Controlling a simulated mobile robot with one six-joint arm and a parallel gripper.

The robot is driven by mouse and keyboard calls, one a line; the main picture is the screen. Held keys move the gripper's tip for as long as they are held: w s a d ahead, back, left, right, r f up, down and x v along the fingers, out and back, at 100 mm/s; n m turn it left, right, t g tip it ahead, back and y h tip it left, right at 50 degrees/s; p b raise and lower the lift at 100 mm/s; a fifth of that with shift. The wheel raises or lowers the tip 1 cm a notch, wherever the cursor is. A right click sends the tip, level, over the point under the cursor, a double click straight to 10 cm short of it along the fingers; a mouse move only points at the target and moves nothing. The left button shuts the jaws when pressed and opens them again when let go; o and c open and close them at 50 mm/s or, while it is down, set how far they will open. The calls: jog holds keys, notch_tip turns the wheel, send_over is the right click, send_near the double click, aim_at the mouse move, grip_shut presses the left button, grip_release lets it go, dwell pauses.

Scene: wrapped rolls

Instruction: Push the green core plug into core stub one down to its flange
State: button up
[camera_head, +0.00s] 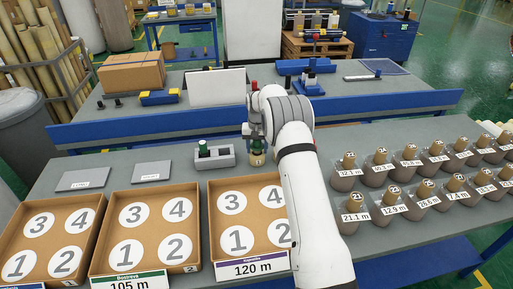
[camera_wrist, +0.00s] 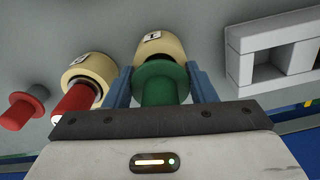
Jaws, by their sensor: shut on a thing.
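My gripper (camera_wrist: 161,82) is shut on the green core plug (camera_wrist: 160,84), with one blue finger on each side of it. The tan core stub marked 1 (camera_wrist: 166,42) is directly behind the plug in the wrist view. The plug's wide flange overlaps the stub's near end, and I cannot tell whether a gap remains between them or how deep the plug sits.
A second tan stub (camera_wrist: 90,70) with a red cylinder (camera_wrist: 76,102) overlapping it stands close on the left. A red and grey piece (camera_wrist: 28,104) is farther left. A grey slotted block (camera_wrist: 270,52) is on the right. Labelled trays (camera_head: 150,200) and several wrapped rolls (camera_head: 383,210) flank my arm.

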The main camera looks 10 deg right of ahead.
jog(key=shift+r+p, duration=0.4)
jog(key=shift+p, duration=0.1)
jog(key=shift+r+p, duration=0.95)
jog(key=shift+r, duration=1.4)
jog(key=shift+r, duration=0.1)
